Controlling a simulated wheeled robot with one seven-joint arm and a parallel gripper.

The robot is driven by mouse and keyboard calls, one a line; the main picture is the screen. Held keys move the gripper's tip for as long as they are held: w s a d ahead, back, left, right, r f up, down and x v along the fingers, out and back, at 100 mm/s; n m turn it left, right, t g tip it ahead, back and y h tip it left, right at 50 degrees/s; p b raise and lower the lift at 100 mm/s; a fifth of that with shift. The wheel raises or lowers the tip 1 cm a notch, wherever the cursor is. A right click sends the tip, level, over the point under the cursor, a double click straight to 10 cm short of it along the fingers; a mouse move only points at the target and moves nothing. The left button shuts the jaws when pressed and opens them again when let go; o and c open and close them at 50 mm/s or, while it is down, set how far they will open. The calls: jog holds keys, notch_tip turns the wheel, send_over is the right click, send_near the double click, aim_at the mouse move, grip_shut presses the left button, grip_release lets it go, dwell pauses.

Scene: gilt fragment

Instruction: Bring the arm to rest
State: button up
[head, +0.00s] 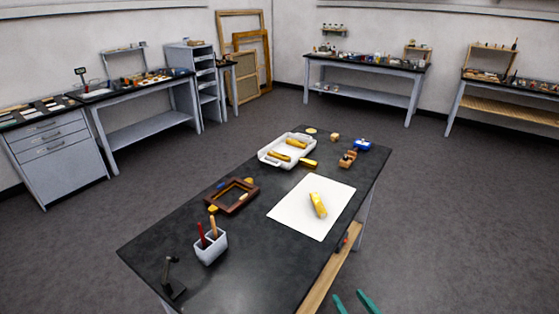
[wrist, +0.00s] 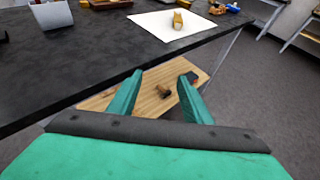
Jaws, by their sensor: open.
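My gripper (head: 354,303) shows at the bottom edge of the head view as two green fingertips, apart, in front of the near right side of the black table (head: 190,262). In the wrist view my gripper (wrist: 160,88) is open, with nothing between its fingers. It is clear of the table edge, and behind it a wooden lower shelf (wrist: 150,103) shows with a small dark and brown item on it. The rest of my arm is out of the head view.
On the table are a white sheet (head: 290,215) with a gilt piece (head: 317,204), a white tray (head: 268,158) with gilt pieces, a brown frame (head: 222,207), a cup (head: 211,248) with tools and a black stand (head: 171,280). Benches line the walls. The floor to the right is clear.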

jog(key=s+a+f+n+h, duration=0.4)
jog(key=s+a+f+n, duration=0.6)
jog(key=s+f+n, duration=0.3)
jog(key=s+a+r+n+t, duration=0.1)
jog(key=s+a+r+n, duration=0.2)
jog(key=s+n, duration=0.6)
jog(key=s+a+r+n+t+y, duration=0.1)
jog(key=s+a+r+n, duration=0.2)
jog(key=s+a+n, duration=0.2)
jog(key=s+n, duration=0.3)
jog(key=n, duration=0.3)
jog(key=shift+s+a+r+n, duration=0.2)
jog(key=shift+s+a+n, duration=0.05)
jog(key=shift+s+n, duration=0.15)
